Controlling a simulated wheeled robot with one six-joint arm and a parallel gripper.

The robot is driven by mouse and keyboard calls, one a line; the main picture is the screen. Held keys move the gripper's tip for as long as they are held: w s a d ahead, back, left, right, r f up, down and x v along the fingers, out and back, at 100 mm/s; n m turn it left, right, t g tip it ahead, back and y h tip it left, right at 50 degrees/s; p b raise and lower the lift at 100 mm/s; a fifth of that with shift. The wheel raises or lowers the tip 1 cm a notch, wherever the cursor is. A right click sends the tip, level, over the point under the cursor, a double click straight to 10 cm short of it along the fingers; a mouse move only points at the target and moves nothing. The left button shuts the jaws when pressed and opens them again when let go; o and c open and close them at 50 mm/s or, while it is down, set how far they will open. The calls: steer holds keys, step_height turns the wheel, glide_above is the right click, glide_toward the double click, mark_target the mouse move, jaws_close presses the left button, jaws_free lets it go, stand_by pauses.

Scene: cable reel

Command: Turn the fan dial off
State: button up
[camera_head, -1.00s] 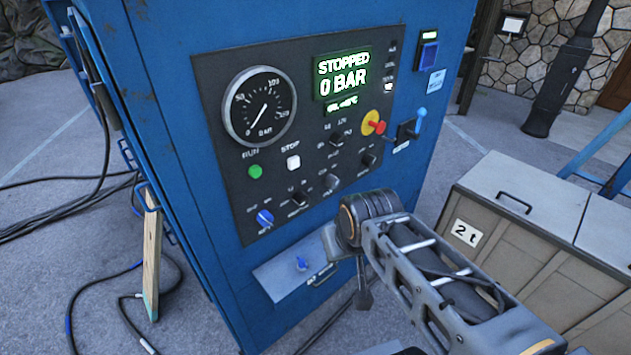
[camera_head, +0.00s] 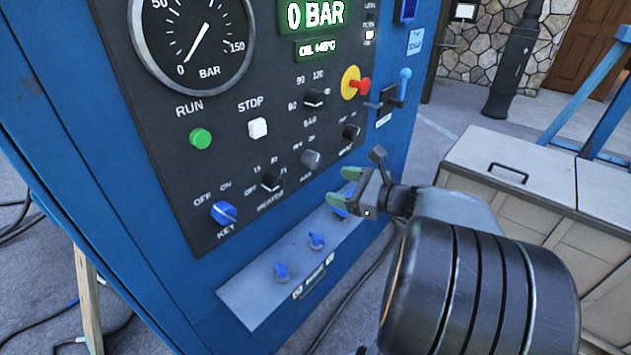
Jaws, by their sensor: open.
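The dark control panel (camera_head: 215,175) on the blue cabinet carries several small dials. The lower rows hold a grey dial (camera_head: 310,159), a black dial (camera_head: 351,131) at right, a black dial (camera_head: 271,182) at lower left and a black dial (camera_head: 314,98) above. Their labels are too blurred to tell which is the fan dial. My gripper (camera_head: 345,186) has green fingertips, set apart with nothing between them. It is in front of the panel's lower right edge, below and right of the grey dial. It partly hides a blue knob (camera_head: 340,212).
A blue key switch (camera_head: 223,212), green run button (camera_head: 200,139), white stop button (camera_head: 258,128) and red knob (camera_head: 360,86) are on the panel. Blue valves (camera_head: 282,272) stand on a grey plate (camera_head: 245,300) below. A crate (camera_head: 520,160) stands at right.

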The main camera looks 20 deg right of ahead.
mark_target(316, 161)
steer(key=d+m+t+h+b, duration=0.1)
steer(key=d+m+t, duration=0.2)
steer(key=d, duration=0.1)
steer(key=x, duration=1.3)
steer(key=shift+w+d+f, duration=0.2)
steer(key=shift+w+f, duration=0.1)
steer(key=shift+w, duration=0.1)
steer(key=c, duration=0.9)
